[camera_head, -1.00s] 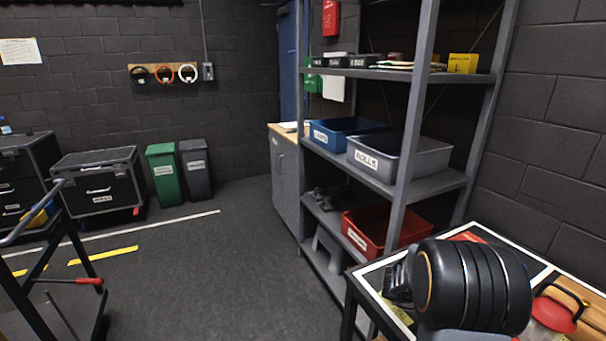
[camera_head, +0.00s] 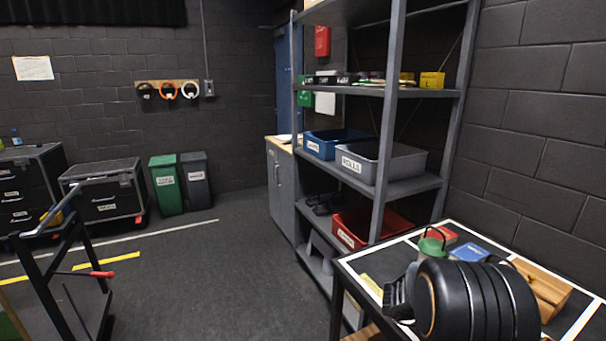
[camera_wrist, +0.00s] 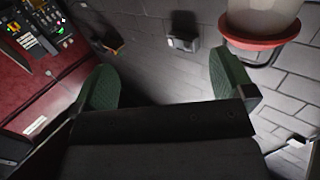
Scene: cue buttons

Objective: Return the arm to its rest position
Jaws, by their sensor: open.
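My arm (camera_head: 475,300) shows as a black, ribbed, rounded link low at the right in the head view, over the near part of the table (camera_head: 352,277). My gripper (camera_wrist: 165,85) shows in the wrist view with its two green fingertips wide apart and nothing between them. It is not clearly visible in the head view. Beyond the fingers the wrist view has a grey block wall and a dark red surface with small items at the left.
On the table are a green item with a handle (camera_head: 431,245), a blue block (camera_head: 470,252) and a wooden piece (camera_head: 540,290). A grey shelf unit (camera_head: 388,130) with blue, grey and red bins stands behind. A cart frame (camera_head: 45,265) is at left. The floor between is open.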

